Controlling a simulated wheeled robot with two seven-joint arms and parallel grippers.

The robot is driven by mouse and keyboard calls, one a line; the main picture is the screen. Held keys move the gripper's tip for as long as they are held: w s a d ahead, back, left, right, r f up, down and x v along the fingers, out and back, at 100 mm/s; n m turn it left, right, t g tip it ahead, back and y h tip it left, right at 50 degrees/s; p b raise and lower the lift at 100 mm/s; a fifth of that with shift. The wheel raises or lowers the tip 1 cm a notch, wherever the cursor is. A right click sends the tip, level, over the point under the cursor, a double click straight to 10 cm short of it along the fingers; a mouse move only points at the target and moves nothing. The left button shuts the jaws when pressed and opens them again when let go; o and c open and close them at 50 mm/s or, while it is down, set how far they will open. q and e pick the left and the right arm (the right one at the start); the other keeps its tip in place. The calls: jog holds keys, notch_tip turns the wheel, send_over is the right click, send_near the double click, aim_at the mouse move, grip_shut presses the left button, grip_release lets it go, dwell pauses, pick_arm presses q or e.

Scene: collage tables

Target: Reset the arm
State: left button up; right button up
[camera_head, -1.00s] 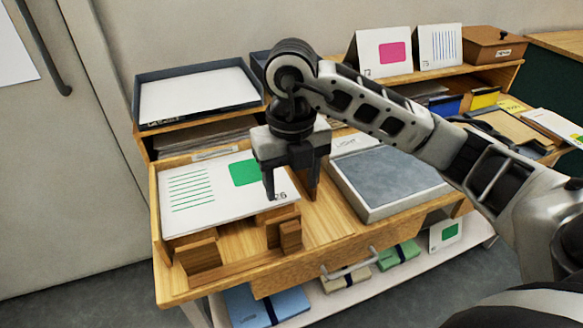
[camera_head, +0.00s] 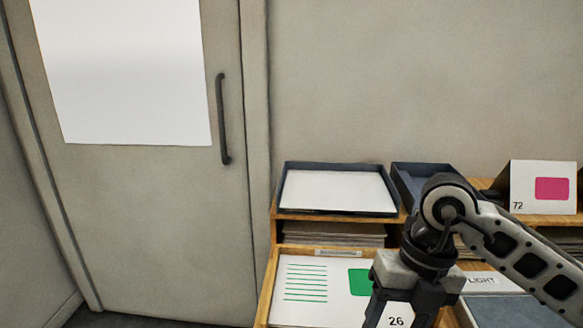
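My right arm comes in from the lower right. Its gripper (camera_head: 402,318) points down over the desk, in front of a white card (camera_head: 312,290) with green lines, a green block and the number 26. The fingertips are cut off by the bottom edge, and the two fingers stand apart with a gap between them. Nothing shows in the gap except the card behind it. My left gripper is out of the picture.
A dark tray (camera_head: 287,212) with white paper stands on a wooden shelf, with a second dark tray (camera_head: 400,170) beside it. A card marked 72 (camera_head: 530,187) stands at the right. A grey door with a handle (camera_head: 222,120) fills the left. The wall above is bare.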

jog(key=s+a+f+n+g+y, duration=0.1)
jog(key=s+a+g+y, duration=0.1)
jog(key=s+a+y, duration=0.3)
jog(key=s+a+n+g+y, duration=0.1)
jog(key=a+y, duration=0.1)
jog(key=a, duration=0.4)
jog(key=a+r+m+t+y, duration=0.1)
jog(key=a+r+m+y, duration=0.2)
jog(key=a+r+y, duration=0.55)
jog(key=w+d+f+m+t+y, duration=0.25)
jog(key=w+d+m+t, duration=0.3)
jog(key=m+t, duration=0.9)
jog(key=w+d+f+m+t+h, duration=0.3)
jog(key=d+f+m+t+h, duration=0.3)
jog(key=f+m+h, duration=0.5)
jog(key=s+d+f+m+g+h, duration=0.2)
jog(key=s+f, duration=0.4)
jog(key=f, duration=0.3)
jog(key=s+d+f+m+g+h, duration=0.3)
jog(key=s+f+m+g+h, duration=0.1)
jog(key=f, duration=0.5)
jog(key=shift+s+g, duration=0.75)
jog(key=shift+s, duration=0.1)
